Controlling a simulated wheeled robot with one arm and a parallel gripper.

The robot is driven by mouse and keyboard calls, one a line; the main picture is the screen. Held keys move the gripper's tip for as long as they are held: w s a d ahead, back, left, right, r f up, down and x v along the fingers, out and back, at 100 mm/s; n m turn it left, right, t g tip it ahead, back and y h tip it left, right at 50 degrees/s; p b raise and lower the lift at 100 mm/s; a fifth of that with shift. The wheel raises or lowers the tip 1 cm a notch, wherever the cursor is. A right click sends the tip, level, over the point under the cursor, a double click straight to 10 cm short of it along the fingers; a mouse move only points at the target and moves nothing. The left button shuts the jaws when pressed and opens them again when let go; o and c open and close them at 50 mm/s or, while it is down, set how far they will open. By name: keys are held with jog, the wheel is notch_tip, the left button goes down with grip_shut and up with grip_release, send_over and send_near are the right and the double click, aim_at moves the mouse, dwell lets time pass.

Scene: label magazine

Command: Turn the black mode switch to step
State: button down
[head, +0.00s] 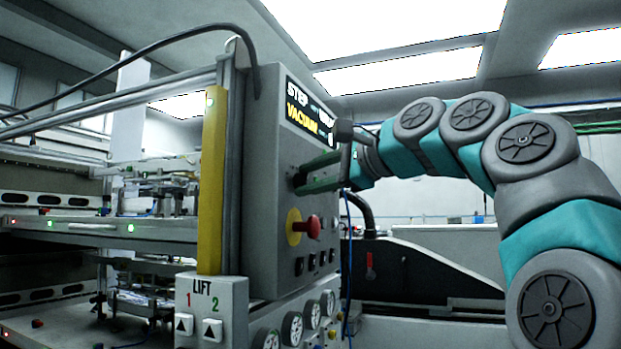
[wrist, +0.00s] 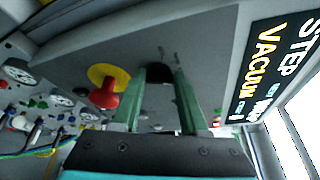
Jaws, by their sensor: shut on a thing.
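The black mode switch (wrist: 159,98) is a dark knob on the grey control panel (wrist: 190,45), seen between my fingers in the wrist view. My gripper (wrist: 160,80) has its two green fingers on either side of the switch and is shut on it. In the head view my gripper (head: 298,184) reaches the panel face from the right, and its fingers hide the switch. Small marks stand on the panel beside the switch, too small to read. I cannot tell which way the switch points.
A red emergency button (head: 307,227) on a yellow disc sits below my gripper, close to the fingers. A display (head: 309,106) reading STEP and VACUUM is above. Gauges (head: 292,329) and a LIFT button box (head: 211,314) are lower down. A yellow post (head: 212,180) stands left.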

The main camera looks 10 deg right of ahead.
jog(key=shift+c, duration=2.2)
grip_release()
jog(key=v, duration=0.7)
jog(key=shift+s+d, duration=0.2)
jog(key=shift+s, duration=0.1)
